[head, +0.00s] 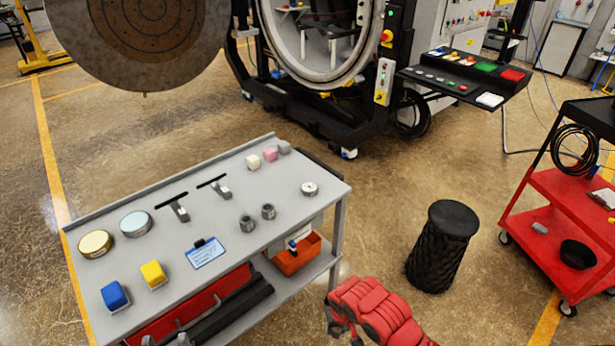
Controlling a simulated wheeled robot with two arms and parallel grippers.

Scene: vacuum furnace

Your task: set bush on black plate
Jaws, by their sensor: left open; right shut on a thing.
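Two small dark grey bushes, one on the left (247,224) and one on the right (268,212), stand side by side on the grey cart top (225,285). A round black dish-like plate (578,254) lies on the lower shelf of the red cart at the right. My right gripper (338,325), at the end of a red arm, is low at the bottom centre, right of the grey cart. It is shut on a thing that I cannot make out. It is apart from both visible bushes. My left gripper is not in view.
A black ribbed stool (440,246) stands between the grey cart and the red cart (545,205). The grey cart holds blocks, discs, black-topped holders and a white ring (309,188). The furnace (320,45) and its console (465,80) stand behind.

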